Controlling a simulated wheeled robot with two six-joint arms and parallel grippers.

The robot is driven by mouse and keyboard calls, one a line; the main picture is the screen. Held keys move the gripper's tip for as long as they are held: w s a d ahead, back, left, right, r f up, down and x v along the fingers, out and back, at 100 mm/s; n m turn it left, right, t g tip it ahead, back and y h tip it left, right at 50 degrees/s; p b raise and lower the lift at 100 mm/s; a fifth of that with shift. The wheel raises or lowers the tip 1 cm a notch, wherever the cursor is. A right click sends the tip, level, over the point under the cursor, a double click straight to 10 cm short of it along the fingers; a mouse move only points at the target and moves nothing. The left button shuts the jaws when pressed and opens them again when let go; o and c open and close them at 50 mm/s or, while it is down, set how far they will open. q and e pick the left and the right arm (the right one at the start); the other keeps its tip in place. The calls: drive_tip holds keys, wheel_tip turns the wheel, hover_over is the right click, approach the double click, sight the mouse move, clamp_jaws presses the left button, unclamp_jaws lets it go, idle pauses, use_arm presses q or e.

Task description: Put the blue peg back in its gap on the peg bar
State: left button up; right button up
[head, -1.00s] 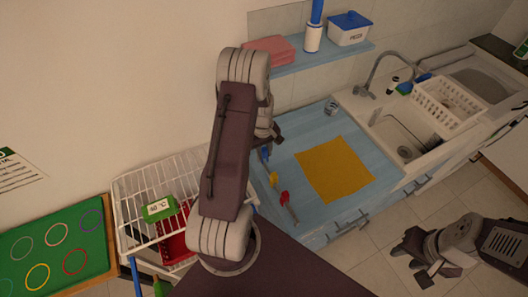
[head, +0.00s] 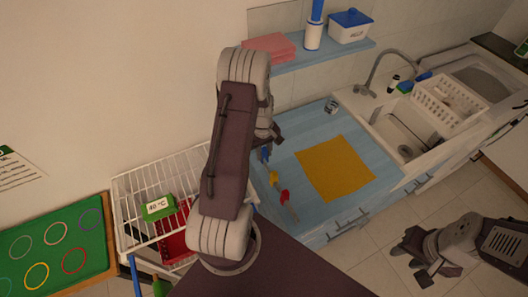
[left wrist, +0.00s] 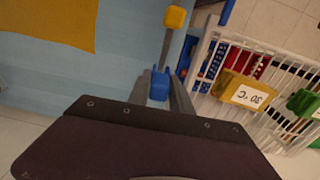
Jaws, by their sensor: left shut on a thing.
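The blue peg (left wrist: 159,84) sits between the fingers of my left gripper (left wrist: 161,76) in the left wrist view, and the gripper is shut on it. A grey strip of the peg bar (left wrist: 166,50) runs from it to the yellow peg (left wrist: 175,17). In the head view the blue peg (head: 265,154) is in line with the yellow peg (head: 273,177) and the red peg (head: 285,196). My left arm covers much of that gripper. Whether the blue peg is seated in its gap cannot be told. My right gripper (head: 412,264) is open and empty, far to the right.
An orange-yellow mat (head: 335,168) lies on the blue counter (head: 310,125) right of the pegs. A white wire rack (head: 135,185) with a green 40 °C block (head: 158,207) stands left. A yellow 30 °C block (left wrist: 245,90) hangs by the rack in the wrist view.

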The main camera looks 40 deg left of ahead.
use_arm(q)
drive_tip(key=shift+f+b, duration=1.55)
drive_tip(key=shift+f, duration=0.7)
drive_tip(key=o, duration=1.1)
drive_tip(key=shift+c, duration=0.2)
wheel_tip(320, 180, up, 9)
drive_tip(key=p, duration=0.7)
drive_tip(key=shift+r+p, duration=0.1)
drive_tip(key=shift+p, duration=0.25)
